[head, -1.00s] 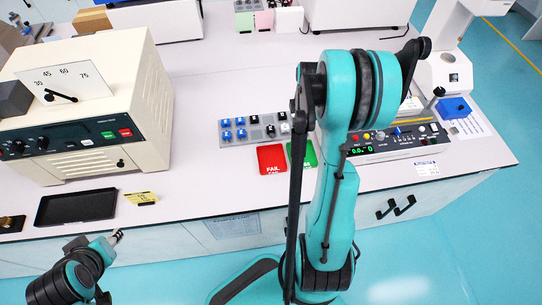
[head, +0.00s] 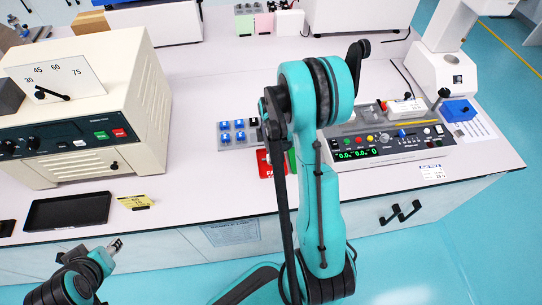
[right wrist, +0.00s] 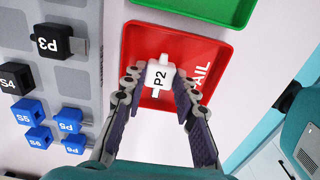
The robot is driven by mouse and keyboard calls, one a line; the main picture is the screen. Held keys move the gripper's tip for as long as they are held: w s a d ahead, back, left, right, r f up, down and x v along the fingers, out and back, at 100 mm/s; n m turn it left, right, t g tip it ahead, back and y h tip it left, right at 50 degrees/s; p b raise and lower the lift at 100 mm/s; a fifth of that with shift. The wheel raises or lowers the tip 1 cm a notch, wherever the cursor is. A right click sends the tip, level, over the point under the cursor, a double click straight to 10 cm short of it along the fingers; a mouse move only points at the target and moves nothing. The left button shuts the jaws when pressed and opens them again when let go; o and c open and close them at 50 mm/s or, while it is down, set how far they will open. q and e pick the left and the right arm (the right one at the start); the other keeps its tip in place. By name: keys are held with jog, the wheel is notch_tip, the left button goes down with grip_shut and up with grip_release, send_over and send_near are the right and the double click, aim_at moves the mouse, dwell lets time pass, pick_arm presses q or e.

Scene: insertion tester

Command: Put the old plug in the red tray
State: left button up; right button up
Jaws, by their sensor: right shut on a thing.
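The white plug labelled P2 (right wrist: 158,78) is between the fingers of my right gripper (right wrist: 160,84), which is shut on it. In the right wrist view the plug appears over the red tray (right wrist: 190,52), marked FAIL; whether it touches the tray floor I cannot tell. In the head view the red tray (head: 264,165) is partly covered by my right arm, which also hides the right gripper and plug. My left gripper (head: 115,244) is low at the left, in front of the bench; its opening is unclear.
A green tray (right wrist: 212,8) lies just beside the red one. A grey plug board (right wrist: 88,82) with black and blue plugs stands left of it. A tester with green digits (head: 388,145) is right of my arm. A black tray (head: 68,210) lies at front left.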

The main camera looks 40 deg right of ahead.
jog(key=shift+r, duration=0.15)
jog(key=o, duration=0.7)
jog(key=shift+f, duration=0.25)
jog(key=shift+c, duration=0.2)
jog(key=o, duration=0.4)
jog(key=shift+r, duration=0.1)
jog(key=shift+r, duration=0.1)
